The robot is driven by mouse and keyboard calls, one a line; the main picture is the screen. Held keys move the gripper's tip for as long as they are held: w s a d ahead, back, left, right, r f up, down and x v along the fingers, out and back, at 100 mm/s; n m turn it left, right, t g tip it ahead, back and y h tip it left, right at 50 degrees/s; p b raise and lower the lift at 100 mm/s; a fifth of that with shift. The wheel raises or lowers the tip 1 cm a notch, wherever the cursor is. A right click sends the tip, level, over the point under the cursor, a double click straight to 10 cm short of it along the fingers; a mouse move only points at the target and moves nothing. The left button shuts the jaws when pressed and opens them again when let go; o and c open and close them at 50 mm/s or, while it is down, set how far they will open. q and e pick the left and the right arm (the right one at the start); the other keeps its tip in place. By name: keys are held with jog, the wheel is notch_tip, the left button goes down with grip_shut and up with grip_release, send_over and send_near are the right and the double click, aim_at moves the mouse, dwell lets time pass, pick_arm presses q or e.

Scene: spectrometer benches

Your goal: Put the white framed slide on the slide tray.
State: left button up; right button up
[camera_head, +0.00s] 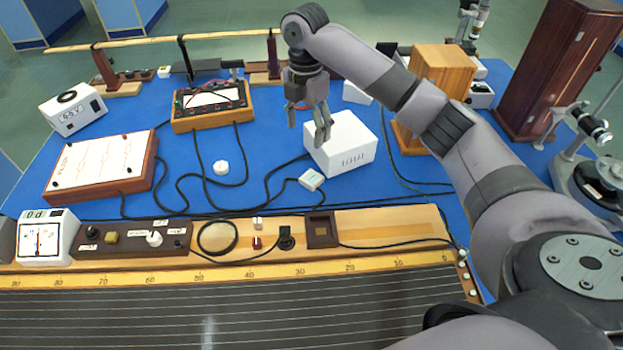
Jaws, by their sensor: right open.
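A small white, block-like piece (311,180), which looks like the white framed slide, lies on the blue bench top in front of the white box. A small dark brown square tray (322,229), which may be the slide tray, sits on the wooden strip nearer to me. My right gripper (308,125) hangs fingers-down, open and empty. In the picture it is above the small white piece, at the left edge of the white box. My left gripper is out of view.
The white vented box (342,145) stands right beside my right gripper in the picture. A ruled board (220,305) fills the front.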

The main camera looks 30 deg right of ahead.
jog(key=p, duration=0.1)
send_over(311, 178)
jog(key=f, duration=1)
jog(key=shift+w+a+f, duration=0.2)
jog(key=shift+a+f, duration=0.15)
jog(key=shift+f, duration=0.05)
jog(key=f, duration=0.3)
jog(key=d+f+p, duration=0.1)
jog(key=shift+s+f, duration=0.2)
jog(key=shift+f, duration=0.55)
jog(key=c, duration=1.3)
jog(key=shift+r, duration=0.1)
jog(key=shift+c, duration=0.2)
jog(key=shift+r, duration=0.1)
notch_tip(311, 178, up, 20)
jog(key=b, duration=0.1)
